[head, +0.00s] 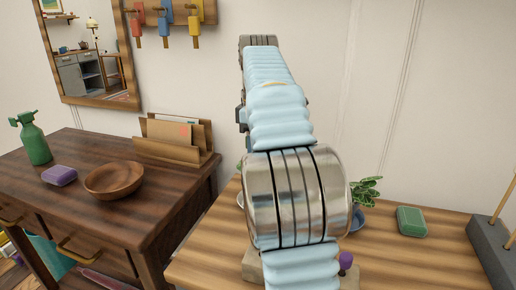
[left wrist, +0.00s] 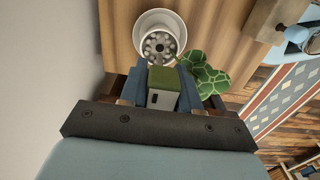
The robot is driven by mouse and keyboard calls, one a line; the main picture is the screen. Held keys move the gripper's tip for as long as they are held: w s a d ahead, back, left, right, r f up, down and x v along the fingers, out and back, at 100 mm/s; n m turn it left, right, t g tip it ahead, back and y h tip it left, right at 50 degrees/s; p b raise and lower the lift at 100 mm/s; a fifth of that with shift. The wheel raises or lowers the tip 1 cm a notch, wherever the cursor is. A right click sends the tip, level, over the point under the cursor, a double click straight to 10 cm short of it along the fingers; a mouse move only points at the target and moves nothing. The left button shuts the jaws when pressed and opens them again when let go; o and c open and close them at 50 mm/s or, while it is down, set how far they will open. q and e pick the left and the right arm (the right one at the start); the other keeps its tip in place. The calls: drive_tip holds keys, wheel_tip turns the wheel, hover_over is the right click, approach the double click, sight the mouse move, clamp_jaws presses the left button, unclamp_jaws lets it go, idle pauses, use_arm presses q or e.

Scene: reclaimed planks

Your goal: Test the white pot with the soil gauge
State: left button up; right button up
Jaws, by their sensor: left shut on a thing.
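In the left wrist view my left gripper (left wrist: 161,90) is shut on a boxy thing with a green top and a pale grey face, which looks like the soil gauge (left wrist: 161,98). Its probe is not visible. The white pot (left wrist: 138,30) is just beyond the gauge, its round opening facing the camera, with grey rounded lumps inside. I cannot tell whether the gauge touches the pot. In the head view one of my arms fills the middle and hides much of the table; neither the white pot nor a gripper can be made out there.
A green patterned-leaf plant (left wrist: 207,80) is close to the gripper's right finger. In the head view, a leafy plant in a blue pot (head: 357,217) and a green box (head: 411,222) are on the light wooden table (head: 400,262). A dark cabinet at left holds a wooden bowl (head: 114,180).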

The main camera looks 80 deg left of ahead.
use_arm(q)
drive_tip(key=shift+f+b, duration=1)
drive_tip(key=shift+f, duration=0.35)
drive_tip(key=shift+r, duration=0.1)
wheel_tip(320, 180, up, 2)
drive_tip(key=p, duration=0.2)
drive_tip(key=shift+r+p, duration=0.15)
drive_tip(key=shift+p, duration=0.2)
drive_tip(key=shift+r+p, duration=0.7)
drive_tip(key=shift+r, duration=1.1)
